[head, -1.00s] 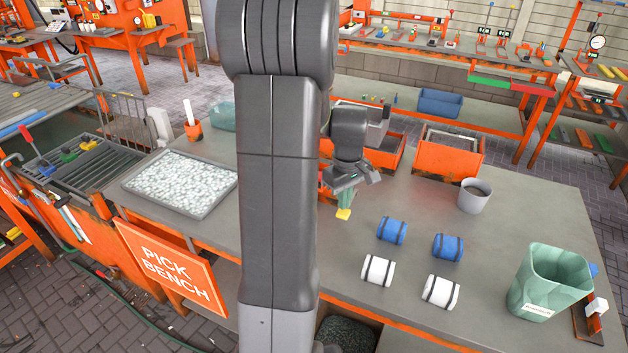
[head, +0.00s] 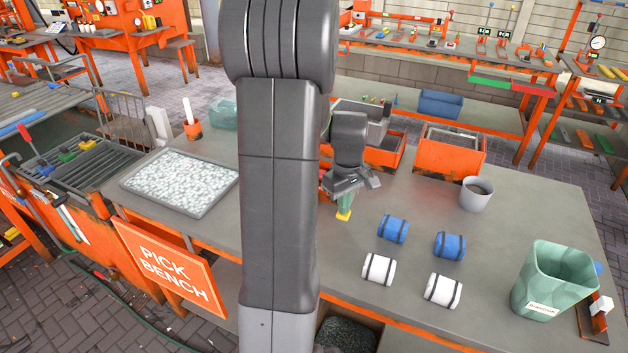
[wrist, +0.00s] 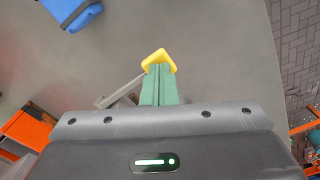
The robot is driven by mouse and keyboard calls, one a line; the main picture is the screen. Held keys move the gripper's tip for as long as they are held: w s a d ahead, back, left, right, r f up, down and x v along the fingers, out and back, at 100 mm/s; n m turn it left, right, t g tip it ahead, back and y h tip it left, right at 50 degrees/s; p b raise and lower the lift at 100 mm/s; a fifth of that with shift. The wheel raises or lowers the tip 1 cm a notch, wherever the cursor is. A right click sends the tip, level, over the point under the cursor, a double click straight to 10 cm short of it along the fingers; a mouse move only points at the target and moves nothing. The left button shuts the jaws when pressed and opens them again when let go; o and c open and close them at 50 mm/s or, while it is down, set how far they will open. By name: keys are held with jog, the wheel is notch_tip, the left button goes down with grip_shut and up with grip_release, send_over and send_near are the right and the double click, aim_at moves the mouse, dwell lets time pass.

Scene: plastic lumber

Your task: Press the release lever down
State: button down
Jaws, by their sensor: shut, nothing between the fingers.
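My gripper (head: 345,214) is over the grey bench, left of the blue and white rolls.
Two blue rolls (head: 450,246) and two white rolls (head: 379,269) lie on the bench. A green bin (head: 552,285) stands at the right, a grey cup (head: 476,195) behind the rolls. Orange crates (head: 448,158) line the back. A tray of pale flakes (head: 180,183) is left.

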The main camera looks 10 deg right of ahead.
jog(key=shift+f+b, duration=0.6)
jog(key=shift+f, duration=0.4)
jog(key=shift+r, duration=0.15)
jog(key=shift+r+p, duration=2.7)
jog(key=shift+r, duration=0.7)
jog(key=shift+f, duration=0.1)
